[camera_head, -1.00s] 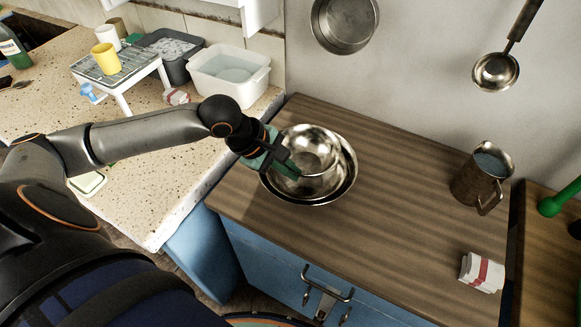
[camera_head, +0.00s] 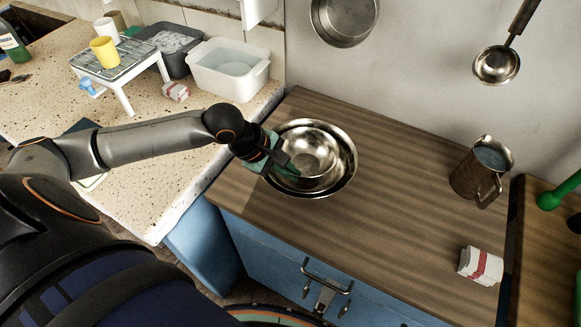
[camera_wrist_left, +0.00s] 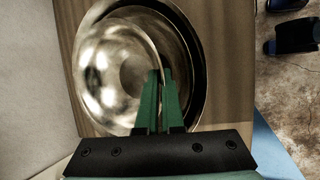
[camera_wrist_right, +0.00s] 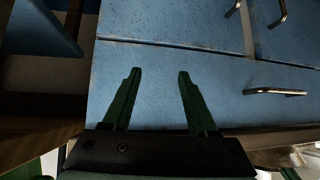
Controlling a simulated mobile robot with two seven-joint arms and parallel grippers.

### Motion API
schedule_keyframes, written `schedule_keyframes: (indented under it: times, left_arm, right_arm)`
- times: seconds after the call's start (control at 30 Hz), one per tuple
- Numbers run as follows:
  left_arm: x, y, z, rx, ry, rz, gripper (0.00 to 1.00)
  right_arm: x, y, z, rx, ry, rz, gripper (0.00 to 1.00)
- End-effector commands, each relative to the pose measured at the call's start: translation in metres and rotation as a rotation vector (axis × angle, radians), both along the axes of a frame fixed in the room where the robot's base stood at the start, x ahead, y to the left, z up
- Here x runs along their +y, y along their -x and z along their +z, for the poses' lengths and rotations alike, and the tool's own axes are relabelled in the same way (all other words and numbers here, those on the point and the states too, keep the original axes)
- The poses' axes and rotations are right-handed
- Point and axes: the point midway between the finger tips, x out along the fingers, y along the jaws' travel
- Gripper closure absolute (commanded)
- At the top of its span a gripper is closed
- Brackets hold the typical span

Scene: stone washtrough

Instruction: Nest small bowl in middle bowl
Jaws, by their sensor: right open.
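The small bowl (camera_head: 312,152), shiny metal, sits inside the wider metal bowl (camera_head: 347,174) on the wooden counter. Nested rings show around it; I cannot tell for sure where the middle bowl ends and an outer one begins. My left gripper (camera_head: 284,166) comes in from the left at the bowls. In the left wrist view its green fingers (camera_wrist_left: 160,95) are close together on the small bowl's near rim (camera_wrist_left: 110,70). Whether the small bowl's base touches is hidden. My right gripper (camera_wrist_right: 156,75) is open and empty before the blue cabinet front.
The wooden counter (camera_head: 400,200) is clear between the bowls and a metal jug (camera_head: 480,172) at right. A red-and-white packet (camera_head: 481,266) lies at the front right. A pan (camera_head: 344,18) and a ladle (camera_head: 497,64) hang on the wall. A white tub (camera_head: 228,70) stands behind left.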

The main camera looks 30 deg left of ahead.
Motion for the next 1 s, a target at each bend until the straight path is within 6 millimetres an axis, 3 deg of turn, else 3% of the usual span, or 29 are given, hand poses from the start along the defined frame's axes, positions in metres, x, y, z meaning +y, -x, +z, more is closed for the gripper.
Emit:
schedule_keyframes:
  times: [1.0]
  left_arm:
    - [0.000, 0.000, -0.014, -0.001, 0.000, 0.000, 1.00]
  right_arm:
    - [0.000, 0.000, -0.001, 0.001, 0.000, 0.000, 0.41]
